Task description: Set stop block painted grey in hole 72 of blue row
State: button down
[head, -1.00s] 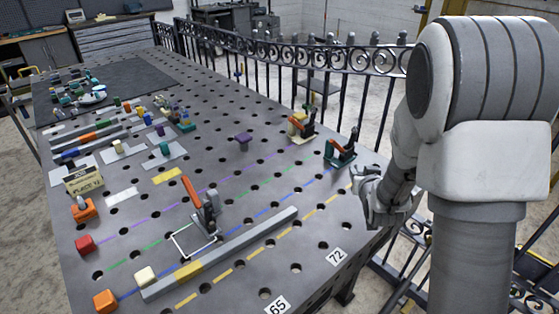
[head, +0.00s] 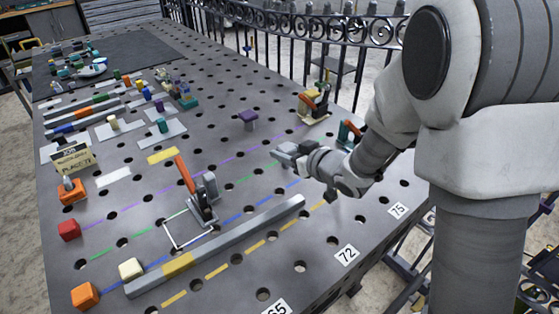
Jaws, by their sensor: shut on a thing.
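My gripper (head: 286,152) reaches in from the right above the table, over the far part of the green and blue dashed rows. It is shut on a small grey piece at its tips, hard to tell apart from the fingers; it fits the grey stop block. The blue dashed row (head: 248,216) runs beside the long grey bar (head: 232,238) with a yellow band. The number plate 72 (head: 347,254) lies at the table's near right edge. Hole 72 of the blue row cannot be picked out surely.
A toggle clamp with an orange handle (head: 186,174) stands left of the bar. A teal clamp (head: 346,134) is partly behind my arm; another clamp (head: 315,103) stands beyond. Cream (head: 131,269), orange (head: 85,296) and red (head: 69,230) blocks stand at left. Plate 75 (head: 398,210) is at right.

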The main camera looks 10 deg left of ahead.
notch_tip(320, 180, down, 7)
jog(key=s+a+b, duration=0.1)
jog(key=b, duration=0.4)
jog(key=shift+a+r+n+y, duration=0.15)
jog(key=shift+a+n+y, duration=0.15)
jog(key=shift+f+b, duration=0.25)
jog(key=shift+b, duration=0.2)
dwell(0.5)
jog(key=shift+f+b, duration=0.45)
jog(key=shift+f, duration=0.05)
jog(key=shift+f+b, duration=0.7)
jog(key=shift+f, duration=0.1)
jog(key=shift+c, duration=1.2)
grip_release()
jog(key=shift+g, duration=0.3)
jog(key=shift+s+d, duration=0.1)
